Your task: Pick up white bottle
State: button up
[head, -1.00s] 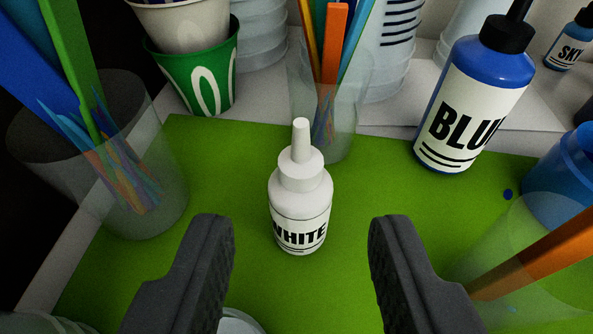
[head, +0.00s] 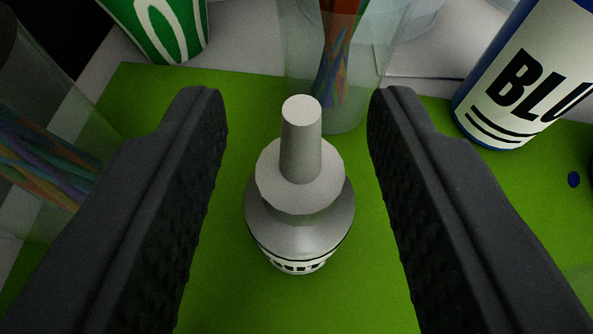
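The white bottle (head: 300,215) stands upright on the green mat, seen steeply from above with its pointed nozzle toward the camera. Only part of its label shows, low on its front. My gripper (head: 297,105) is open, with one dark ridged finger on each side of the bottle. There is a gap between the bottle and each finger, and neither appears to touch it.
The green mat (head: 400,300) lies under the bottle. A clear cup with colored sticks (head: 345,80) stands just behind it. A blue bottle (head: 530,75) is at the upper right, a green cup (head: 165,30) at the upper left, and a clear container with sticks (head: 50,130) at the left.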

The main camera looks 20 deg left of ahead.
grip_shut()
notch_tip(320, 180, up, 10)
jog(key=shift+r+p, duration=0.1)
jog(key=shift+p, duration=0.9)
